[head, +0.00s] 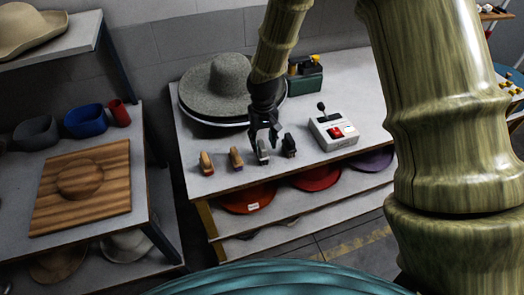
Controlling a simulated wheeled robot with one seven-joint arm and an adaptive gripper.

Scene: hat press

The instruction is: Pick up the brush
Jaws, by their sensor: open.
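Several small brush-like items stand in a row along the front of the white table (340,90). One has a tan top and reddish base (206,163), one is tan-brown (236,158), one is grey with a pale side (262,153), and one is black (289,146). I cannot tell which one the task means. My gripper (264,142) points down and is open at the grey item, its fingers around or just above the top. Contact is too small to tell. My gripper partly hides that item.
A grey felt hat (216,88) sits behind the row. A control box (333,130) with a red switch and black lever stands at right, a green box (305,78) behind. Coloured hats, including a red one (316,178), lie on the shelf below. A wooden board (110,192) is on the left table.

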